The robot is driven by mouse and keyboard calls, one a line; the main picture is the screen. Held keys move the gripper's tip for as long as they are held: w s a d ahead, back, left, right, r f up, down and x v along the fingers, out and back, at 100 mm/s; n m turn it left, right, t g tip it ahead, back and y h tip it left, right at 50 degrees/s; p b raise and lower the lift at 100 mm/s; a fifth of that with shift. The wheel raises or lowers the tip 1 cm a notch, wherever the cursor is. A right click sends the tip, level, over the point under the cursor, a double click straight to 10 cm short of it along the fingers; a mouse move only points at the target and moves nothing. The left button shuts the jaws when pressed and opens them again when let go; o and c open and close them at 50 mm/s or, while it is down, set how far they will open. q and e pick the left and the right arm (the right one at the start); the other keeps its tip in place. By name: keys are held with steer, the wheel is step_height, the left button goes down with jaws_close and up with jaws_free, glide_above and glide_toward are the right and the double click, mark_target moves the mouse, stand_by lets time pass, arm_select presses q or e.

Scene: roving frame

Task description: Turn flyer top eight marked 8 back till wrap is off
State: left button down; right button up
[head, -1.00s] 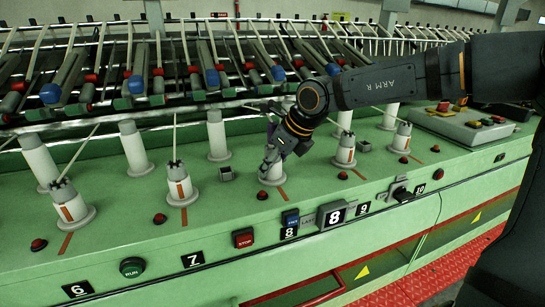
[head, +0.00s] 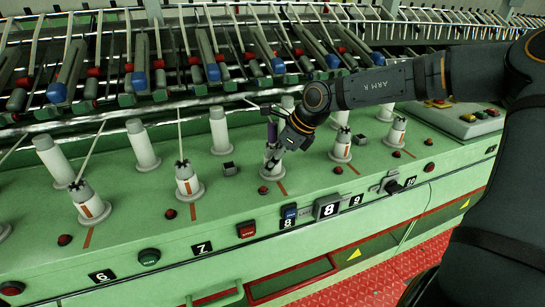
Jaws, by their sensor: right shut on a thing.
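Flyer top eight (head: 268,173) is a white cup-shaped top on the green machine deck, above the label 8 (head: 287,223). My right gripper (head: 272,164) comes down over it from the right and is shut on it. The jaws hide most of the top, so its mark and any wrap cannot be made out. An orange line (head: 282,188) shows on the deck in front of its base. My left gripper is out of view.
Flyer top seven (head: 188,181) stands to the left and flyer top nine (head: 341,148) to the right.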

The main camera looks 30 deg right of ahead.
steer(key=shift+r+p, duration=0.2)
steer(key=shift+p, duration=0.2)
steer(key=shift+n+p, duration=0.6)
steer(key=shift+p, duration=0.25)
steer(key=shift+d+n+g+y, duration=0.1)
steer(key=shift+n+g+y, duration=0.3)
steer(key=shift+w+f+n+g+y+b, duration=0.1)
steer(key=shift+f+n+g+y+b, duration=0.35)
steer(key=shift+n+b, duration=0.6)
steer(key=shift+r+n+g, duration=0.15)
steer(key=shift+n+g, duration=0.2)
steer(key=shift+n, duration=0.6)
steer(key=shift+r, duration=0.1)
